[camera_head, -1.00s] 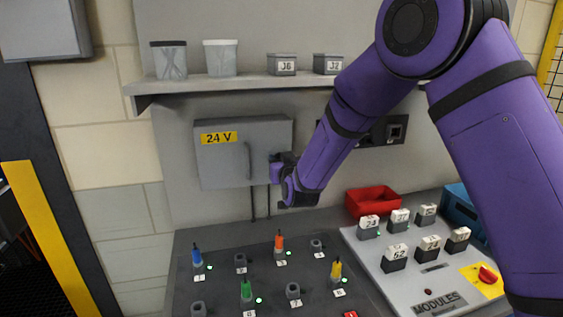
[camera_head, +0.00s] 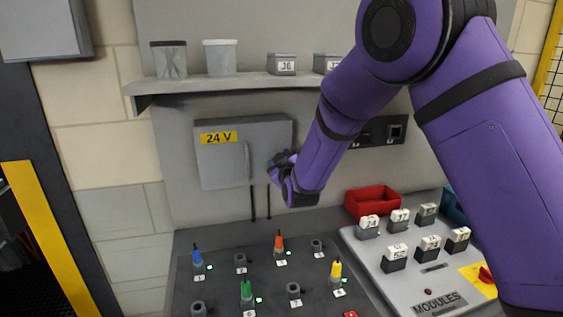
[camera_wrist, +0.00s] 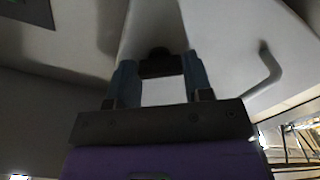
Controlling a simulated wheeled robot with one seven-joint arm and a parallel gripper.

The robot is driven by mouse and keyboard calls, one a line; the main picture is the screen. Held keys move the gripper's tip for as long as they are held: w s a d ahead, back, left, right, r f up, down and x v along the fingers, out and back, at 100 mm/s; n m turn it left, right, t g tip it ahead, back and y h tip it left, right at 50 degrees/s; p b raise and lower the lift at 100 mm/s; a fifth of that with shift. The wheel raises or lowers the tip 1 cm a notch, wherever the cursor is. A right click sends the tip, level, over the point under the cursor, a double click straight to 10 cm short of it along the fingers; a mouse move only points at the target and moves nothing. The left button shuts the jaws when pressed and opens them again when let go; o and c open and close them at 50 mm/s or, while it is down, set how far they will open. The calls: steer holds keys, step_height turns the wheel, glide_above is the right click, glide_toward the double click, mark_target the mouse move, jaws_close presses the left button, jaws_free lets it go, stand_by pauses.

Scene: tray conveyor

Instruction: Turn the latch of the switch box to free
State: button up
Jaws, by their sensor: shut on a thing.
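The switch box (camera_head: 220,170) is a grey wall box with a yellow "24 V" label (camera_head: 218,137) and a vertical bar handle (camera_head: 246,162). Its door looks closed. My gripper (camera_head: 279,160) is at the right edge of the box. In the wrist view, the dark latch (camera_wrist: 160,64) sits between the two fingers of my gripper (camera_wrist: 159,75), which is shut on it. The handle also shows in the wrist view (camera_wrist: 262,70). In the head view my gripper hides the latch, so its exact angle cannot be told.
A shelf (camera_head: 240,82) with tubs and small boxes runs above the box. Below are a dark panel (camera_head: 225,265) with coloured plugs, a module board (camera_head: 415,275) and a red bin (camera_head: 372,199). A dark socket plate (camera_head: 378,132) is right of the box.

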steer(key=n, duration=1.1)
stand_by(0.7)
steer(key=o, duration=0.9)
steer(key=v, duration=1)
steer(key=shift+s+d, duration=0.1)
steer(key=shift+s, duration=0.3)
